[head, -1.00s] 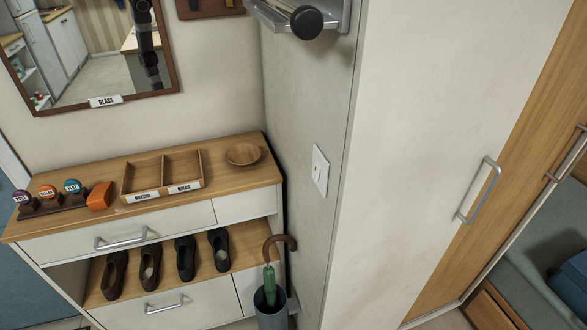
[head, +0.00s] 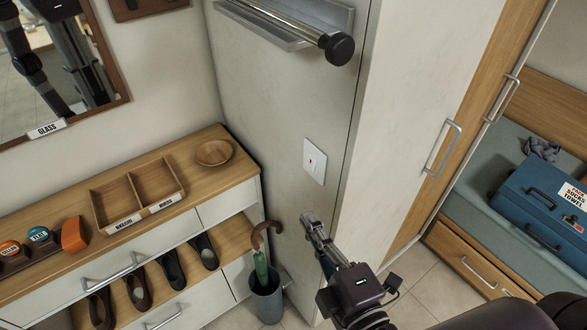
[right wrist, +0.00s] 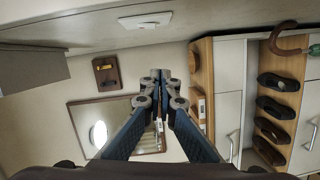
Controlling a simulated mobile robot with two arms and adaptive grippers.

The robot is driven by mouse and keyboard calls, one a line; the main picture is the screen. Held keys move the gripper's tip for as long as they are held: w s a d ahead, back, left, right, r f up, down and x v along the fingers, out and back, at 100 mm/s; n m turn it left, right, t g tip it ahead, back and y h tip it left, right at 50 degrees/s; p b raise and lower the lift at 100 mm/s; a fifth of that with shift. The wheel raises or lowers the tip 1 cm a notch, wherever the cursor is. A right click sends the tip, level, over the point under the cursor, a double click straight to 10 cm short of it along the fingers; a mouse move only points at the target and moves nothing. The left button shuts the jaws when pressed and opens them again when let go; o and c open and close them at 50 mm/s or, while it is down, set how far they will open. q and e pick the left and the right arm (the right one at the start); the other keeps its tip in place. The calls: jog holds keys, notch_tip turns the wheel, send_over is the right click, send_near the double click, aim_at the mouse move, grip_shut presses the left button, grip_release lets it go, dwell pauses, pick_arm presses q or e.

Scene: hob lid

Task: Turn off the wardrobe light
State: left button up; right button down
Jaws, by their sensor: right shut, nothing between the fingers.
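In the right wrist view the switch (right wrist: 145,20) shows near the top, seen at a slant. My right gripper (head: 307,217) is shut and empty, below the switch in the head view and apart from it in the picture. Its closed fingertips show in the middle of the right wrist view (right wrist: 160,74). My left gripper is not in view, apart from dark arm parts reflected in the mirror.
A rail with a black knob (head: 338,48) juts out above the switch. The shoe cabinet (head: 228,204) stands left, carrying a divided tray (head: 98,207) and a bowl (head: 214,153). An umbrella stand (head: 266,300) is below. A wardrobe door handle (head: 442,147) is at right.

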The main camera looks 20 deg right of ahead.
aim_at(311, 164)
jog(key=shift+s+d+r, duration=0.1)
jog(key=shift+d+r, duration=0.15)
jog(key=shift+r, duration=0.5)
jog(key=w+d+f+b, duration=0.1)
jog(key=w+d+b, duration=0.1)
jog(key=w, duration=0.9)
jog(key=shift+w+d+b, duration=0.15)
jog(key=shift+d+b, duration=0.2)
jog(key=shift+a, duration=0.1)
